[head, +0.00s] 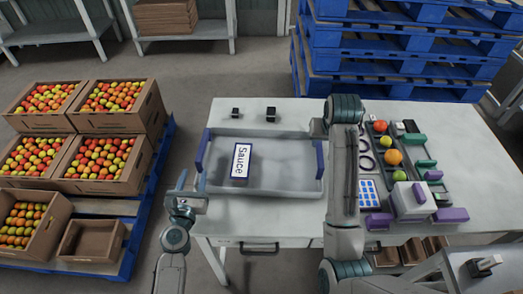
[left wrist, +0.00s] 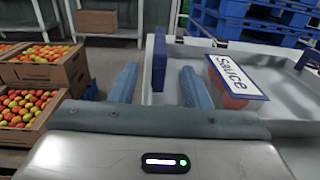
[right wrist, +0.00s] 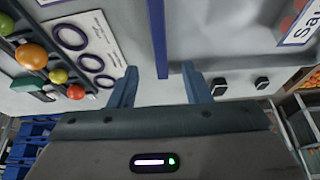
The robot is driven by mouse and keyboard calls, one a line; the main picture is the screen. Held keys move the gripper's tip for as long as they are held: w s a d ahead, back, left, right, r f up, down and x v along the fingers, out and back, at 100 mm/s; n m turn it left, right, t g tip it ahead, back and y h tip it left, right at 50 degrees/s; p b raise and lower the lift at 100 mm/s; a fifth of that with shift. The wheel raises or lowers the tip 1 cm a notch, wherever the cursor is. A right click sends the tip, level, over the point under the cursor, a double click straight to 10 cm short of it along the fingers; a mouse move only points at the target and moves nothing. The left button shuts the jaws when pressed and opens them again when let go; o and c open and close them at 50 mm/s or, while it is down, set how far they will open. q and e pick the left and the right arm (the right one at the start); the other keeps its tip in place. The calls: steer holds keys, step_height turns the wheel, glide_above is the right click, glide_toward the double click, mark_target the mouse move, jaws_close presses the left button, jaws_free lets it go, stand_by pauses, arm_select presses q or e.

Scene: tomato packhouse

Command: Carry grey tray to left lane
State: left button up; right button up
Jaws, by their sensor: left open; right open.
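The grey tray (head: 280,175) lies flat on the white table, with a dark blue handle on its left (head: 202,152) and right (head: 320,160) ends. A box labelled "Sauce" (head: 241,162) is inside its left half. My left gripper (head: 184,190) is open just outside the left end. In the left wrist view the blue handle (left wrist: 159,60) shows between its open fingers, not gripped. My right gripper (right wrist: 160,88) is open at the right end. In the right wrist view the blue handle (right wrist: 157,35) runs between its fingers. In the head view my arm partly hides this area.
Right of the tray are an organiser with tomatoes (head: 394,158), dark rings and a white box (head: 410,200). Two small black items (head: 271,114) sit behind the tray. Tomato crates (head: 120,100) on a blue pallet stand left of the table. Blue pallets (head: 400,60) are stacked behind.

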mark_target(200, 150)
arm_select(q)
steer(key=shift+w, duration=0.1)
steer(key=shift+s+r, duration=0.2)
steer(key=shift+s, duration=0.1)
arm_select(e)
steer(key=shift+s+r, duration=0.2)
steer(key=shift+s, duration=0.1)
arm_select(q)
steer(key=w, duration=0.7)
steer(key=w+d, duration=0.1)
steer(key=w, duration=0.3)
steer(key=shift+f, duration=0.15)
arm_select(e)
steer(key=x, duration=1.1)
steer(key=shift+w, duration=0.15)
arm_select(q)
steer(key=shift+s, duration=0.1)
steer(key=shift+c, duration=0.4)
arm_select(e)
steer(key=shift+c, duration=0.4)
arm_select(q)
jaws_close()
arm_select(e)
jaws_close()
steer(key=shift+r, duration=0.1)
